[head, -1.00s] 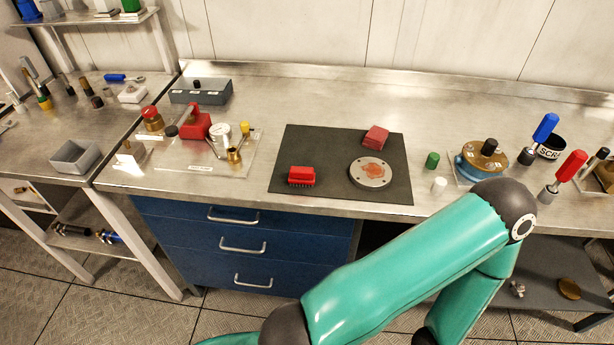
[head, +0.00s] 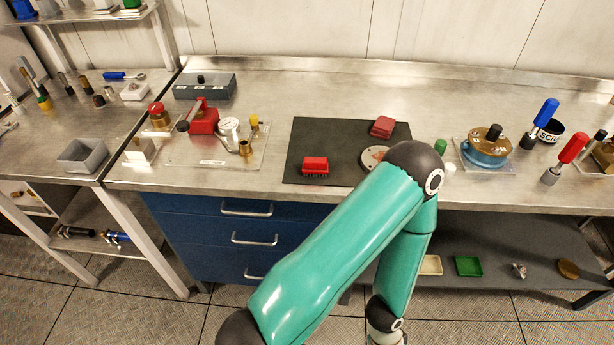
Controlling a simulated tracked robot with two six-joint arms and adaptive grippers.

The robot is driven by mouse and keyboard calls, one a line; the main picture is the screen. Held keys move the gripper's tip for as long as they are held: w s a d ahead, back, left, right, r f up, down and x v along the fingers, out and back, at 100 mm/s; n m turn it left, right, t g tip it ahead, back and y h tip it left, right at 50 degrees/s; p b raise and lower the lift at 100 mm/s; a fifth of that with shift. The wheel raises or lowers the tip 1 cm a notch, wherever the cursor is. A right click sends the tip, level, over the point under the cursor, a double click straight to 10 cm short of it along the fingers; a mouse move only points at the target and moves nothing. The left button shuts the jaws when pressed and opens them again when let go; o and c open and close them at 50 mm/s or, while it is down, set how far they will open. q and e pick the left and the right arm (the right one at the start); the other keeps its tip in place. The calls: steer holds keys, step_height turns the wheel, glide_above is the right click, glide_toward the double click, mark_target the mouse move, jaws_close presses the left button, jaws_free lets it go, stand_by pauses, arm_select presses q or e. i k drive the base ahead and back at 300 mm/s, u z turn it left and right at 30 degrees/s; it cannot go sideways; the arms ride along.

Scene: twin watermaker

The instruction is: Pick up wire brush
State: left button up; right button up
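The wire brush (head: 315,164) has a red block top and dark bristles underneath. It lies bristles down on the left part of the dark mat (head: 304,134), near the mat's front edge. One of my green arms rises from the bottom of the view, with its elbow over the mat's front right. Its forearm hangs down in front of the bench. Neither gripper shows; the end of this arm runs out of the bottom of the picture.
A round metal disc (head: 369,158) on the mat is partly hidden by my elbow. A red block (head: 382,126) lies behind it. A valve assembly (head: 203,119) stands left of the mat, and a blue-and-brass housing (head: 486,148) stands right.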

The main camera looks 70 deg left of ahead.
mark_target(311, 165)
steer(key=u, duration=0.1)
steer(key=k, duration=0.45)
steer(key=u, duration=0.95)
steer(key=i, duration=0.4)
steer(key=z, duration=0.05)
steer(key=k, duration=0.4)
steer(key=u, duration=0.05)
